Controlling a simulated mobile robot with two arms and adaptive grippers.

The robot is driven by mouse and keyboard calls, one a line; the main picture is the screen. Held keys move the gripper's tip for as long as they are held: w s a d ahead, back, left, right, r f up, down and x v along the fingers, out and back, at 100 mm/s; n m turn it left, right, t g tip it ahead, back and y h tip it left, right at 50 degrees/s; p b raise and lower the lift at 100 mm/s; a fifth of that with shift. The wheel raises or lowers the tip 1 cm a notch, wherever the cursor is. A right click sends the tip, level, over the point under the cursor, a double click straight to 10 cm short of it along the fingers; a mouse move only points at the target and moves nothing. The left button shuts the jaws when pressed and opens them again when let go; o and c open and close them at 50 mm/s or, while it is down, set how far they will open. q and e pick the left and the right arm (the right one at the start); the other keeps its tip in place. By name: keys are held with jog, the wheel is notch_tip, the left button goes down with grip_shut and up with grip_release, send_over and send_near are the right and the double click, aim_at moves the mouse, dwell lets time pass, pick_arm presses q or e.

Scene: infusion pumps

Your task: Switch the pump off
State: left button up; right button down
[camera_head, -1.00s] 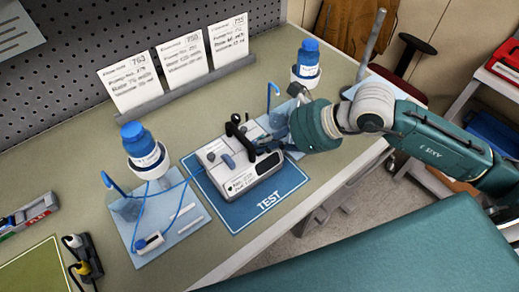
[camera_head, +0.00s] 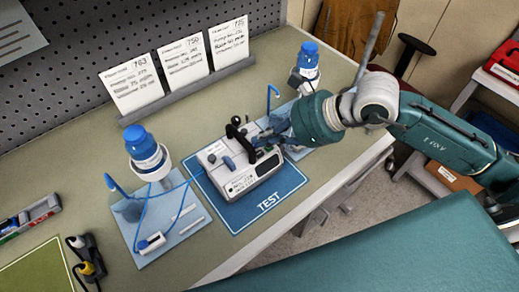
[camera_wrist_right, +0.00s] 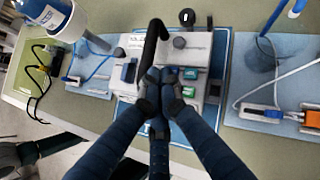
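The pump (camera_head: 240,166) is a white-grey box with a black handle or lever on top, standing on the blue mat marked TEST (camera_head: 268,203). In the right wrist view the pump (camera_wrist_right: 205,52) shows two green buttons (camera_wrist_right: 190,74), a blue part on its left and a dark knob (camera_wrist_right: 187,18). My right gripper (camera_head: 272,143) is at the pump's right side in the head view. In the wrist view its fingertips (camera_wrist_right: 160,88) are together over the pump, next to the green buttons, hiding part of the face. I cannot tell whether they touch it. My left gripper is not in view.
Stands with blue-capped bottles (camera_head: 144,150) flank the pump, with blue tubing on the left. Three cards (camera_head: 183,62) stand behind in a grey rail. A dark connector block (camera_head: 88,262) and a green mat (camera_head: 35,268) lie at left. Bare worktop lies behind the pump.

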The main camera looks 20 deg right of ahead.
aim_at(264, 153)
jog(key=shift+r+p, duration=0.75)
jog(key=shift+r, duration=1)
jog(key=shift+s+d, duration=0.1)
